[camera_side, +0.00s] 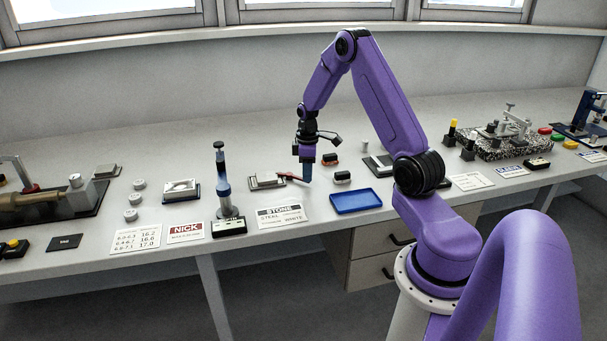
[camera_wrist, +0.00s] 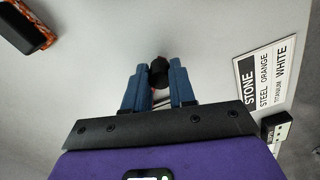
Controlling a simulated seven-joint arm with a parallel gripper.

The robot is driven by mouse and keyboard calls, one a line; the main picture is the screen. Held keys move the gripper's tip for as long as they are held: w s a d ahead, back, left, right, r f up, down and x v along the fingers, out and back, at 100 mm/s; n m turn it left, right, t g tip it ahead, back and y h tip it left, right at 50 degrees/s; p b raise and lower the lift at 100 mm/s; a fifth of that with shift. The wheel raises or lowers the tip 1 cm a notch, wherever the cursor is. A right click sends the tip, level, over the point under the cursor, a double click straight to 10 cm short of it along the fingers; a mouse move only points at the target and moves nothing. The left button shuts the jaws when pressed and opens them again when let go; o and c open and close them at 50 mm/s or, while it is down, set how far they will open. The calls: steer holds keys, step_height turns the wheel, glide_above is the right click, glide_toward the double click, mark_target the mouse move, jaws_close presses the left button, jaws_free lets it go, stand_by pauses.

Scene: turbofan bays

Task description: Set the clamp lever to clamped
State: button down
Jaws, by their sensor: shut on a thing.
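A small grey clamp fixture (camera_side: 266,182) lies on the bench in the side view. A red lever (camera_side: 289,176) reaches from it to the right, toward my gripper (camera_side: 307,178). My gripper points straight down, its blue fingers low over the bench at the lever's right end. In the wrist view, my gripper (camera_wrist: 160,67) has its two blue fingers closed about a round black knob (camera_wrist: 159,72), with a bit of red and white between them. The knob appears to be the lever's end. The fingers hide much of the lever, and its exact setting is hard to tell.
A white STONE card (camera_side: 281,215) lies in front of the fixture, with a blue tray (camera_side: 355,200) to its right. Small black-topped blocks (camera_side: 342,177) stand just right of my gripper. A blue-and-black upright tool (camera_side: 222,180) stands to the left.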

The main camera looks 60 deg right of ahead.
steer(key=d+n, duration=0.2)
steer(key=n, duration=0.1)
steer(key=shift+w, duration=0.15)
steer(key=shift+w+d+n, duration=0.2)
steer(key=shift+d+n, duration=0.35)
steer(key=shift+n, duration=0.55)
steer(key=c, duration=0.9)
jaws_free()
step_height(320, 180, up, 17)
steer(key=shift+r, duration=0.2)
